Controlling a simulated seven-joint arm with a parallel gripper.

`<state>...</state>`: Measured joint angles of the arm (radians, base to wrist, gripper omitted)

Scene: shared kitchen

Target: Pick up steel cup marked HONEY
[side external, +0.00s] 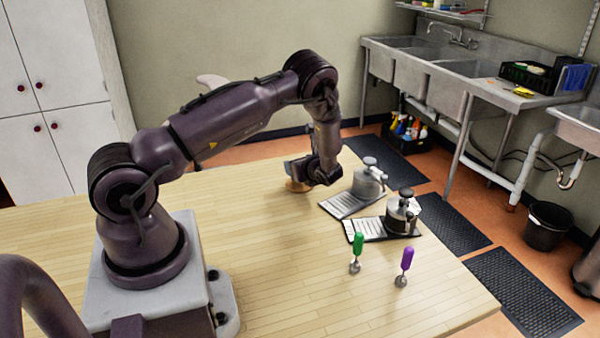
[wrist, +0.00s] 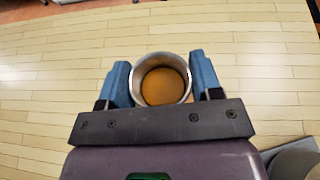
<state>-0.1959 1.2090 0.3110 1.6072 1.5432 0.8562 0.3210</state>
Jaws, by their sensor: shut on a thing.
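A round steel cup (wrist: 137,75) with an amber-brown inside shows from above in the wrist view. It sits between the blue fingers of my gripper (wrist: 162,80), which is shut on it with a finger on each side. No HONEY marking is legible. In the side view my gripper (side external: 298,172) points down close to the tabletop and hides most of the cup. A tan-orange patch shows at the table under the fingers; I cannot tell whether it is part of the cup. I cannot tell whether the cup touches the table.
A green-handled tool (side external: 358,245) and a purple-handled tool (side external: 406,260) stand nearer the front edge. The wooden table (side external: 270,260) is otherwise largely clear.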

